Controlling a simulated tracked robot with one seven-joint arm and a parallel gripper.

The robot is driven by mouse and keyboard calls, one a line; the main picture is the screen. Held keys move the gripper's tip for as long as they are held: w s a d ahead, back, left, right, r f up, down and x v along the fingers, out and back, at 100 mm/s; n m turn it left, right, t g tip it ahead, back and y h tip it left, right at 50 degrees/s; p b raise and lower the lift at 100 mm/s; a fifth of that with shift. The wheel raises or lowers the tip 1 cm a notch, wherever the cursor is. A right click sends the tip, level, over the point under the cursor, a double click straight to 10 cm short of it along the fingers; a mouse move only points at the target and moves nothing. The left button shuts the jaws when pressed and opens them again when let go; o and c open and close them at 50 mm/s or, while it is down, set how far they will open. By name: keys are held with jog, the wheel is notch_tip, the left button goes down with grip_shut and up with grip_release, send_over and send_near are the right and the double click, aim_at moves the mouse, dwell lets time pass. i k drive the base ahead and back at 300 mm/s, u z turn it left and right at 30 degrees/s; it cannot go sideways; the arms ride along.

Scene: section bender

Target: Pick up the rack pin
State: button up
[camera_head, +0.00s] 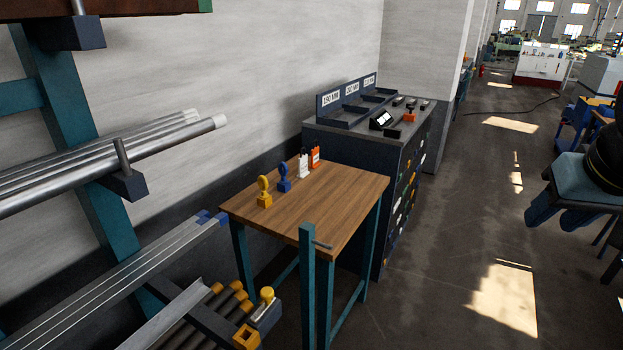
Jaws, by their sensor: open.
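A yellow-knobbed piece (267,294), which looks like the rack pin, sits upright in a small grey holder (266,314) at the end of the lower rack, at the bottom of the head view. A yellow square socket (246,338) is just left of and below it. A short grey peg (322,244) sticks out of the teal post (307,285) beside the table; I cannot tell from this view whether it is a loose pin. My gripper is not in view.
The teal rack (70,130) holds metal tubes (130,155) and bars at left, their ends jutting out. A wooden table (325,200) carries yellow and blue stamp-like pieces and small tags. A dark cabinet (350,150) stands behind. The floor (430,270) right of the table is clear.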

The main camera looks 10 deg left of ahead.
aim_at(262, 178)
jog(key=z, duration=1.15)
jog(key=i, duration=1.2)
jog(key=z, duration=0.55)
jog(key=i, duration=0.5)
jog(key=u, duration=3.4)
jog(key=i, duration=0.2)
jog(key=u, duration=0.8)
